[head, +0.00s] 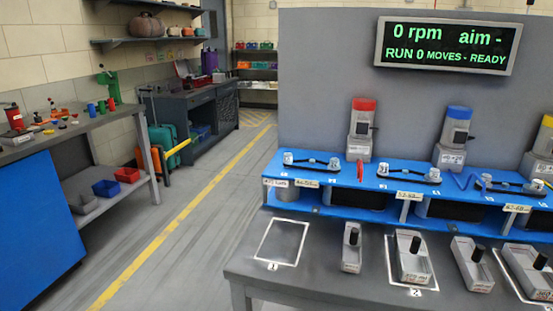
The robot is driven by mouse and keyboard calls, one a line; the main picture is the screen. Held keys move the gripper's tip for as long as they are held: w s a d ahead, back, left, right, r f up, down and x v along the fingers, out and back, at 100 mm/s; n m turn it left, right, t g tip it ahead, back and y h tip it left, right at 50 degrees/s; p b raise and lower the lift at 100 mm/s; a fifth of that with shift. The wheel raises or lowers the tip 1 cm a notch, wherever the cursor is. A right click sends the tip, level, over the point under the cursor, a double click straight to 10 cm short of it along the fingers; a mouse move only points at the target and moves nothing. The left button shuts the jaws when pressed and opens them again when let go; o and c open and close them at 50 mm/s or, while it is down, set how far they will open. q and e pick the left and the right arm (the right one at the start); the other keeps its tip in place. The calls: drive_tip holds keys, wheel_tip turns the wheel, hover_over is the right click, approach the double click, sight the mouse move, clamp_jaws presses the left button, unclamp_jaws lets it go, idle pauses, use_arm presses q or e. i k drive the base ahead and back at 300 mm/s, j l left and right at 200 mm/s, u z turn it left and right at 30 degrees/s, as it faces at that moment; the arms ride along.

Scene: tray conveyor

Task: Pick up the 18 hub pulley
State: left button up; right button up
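Silver pulley-like pieces stand on the blue shelf at the right: one at its left end (288,158), one near the middle (434,174) and one further right (486,179). Dark links or belts lie between such pieces. The small labels on the shelf edge are too blurred to read surely, so I cannot tell which piece is the 18 hub pulley. Neither of my grippers shows in the head view.
A grey table (325,284) in front of the blue shelf (350,177) holds several grey blocks with black knobs (351,247) and white outlined squares (283,242). A screen (446,45) reads 0 rpm. The floor (190,225) at the left is clear.

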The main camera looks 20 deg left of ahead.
sight(288, 157)
drive_tip(key=i+j+z, duration=0.1)
drive_tip(key=j, duration=0.85)
drive_tip(key=i+j+z, duration=0.1)
drive_tip(key=j, duration=0.85)
drive_tip(key=i+j, duration=0.1)
drive_tip(key=j, duration=0.2)
drive_tip(key=i+j+z, duration=0.1)
drive_tip(key=j, duration=0.2)
drive_tip(key=i+j, duration=0.1)
drive_tip(key=j, duration=0.2)
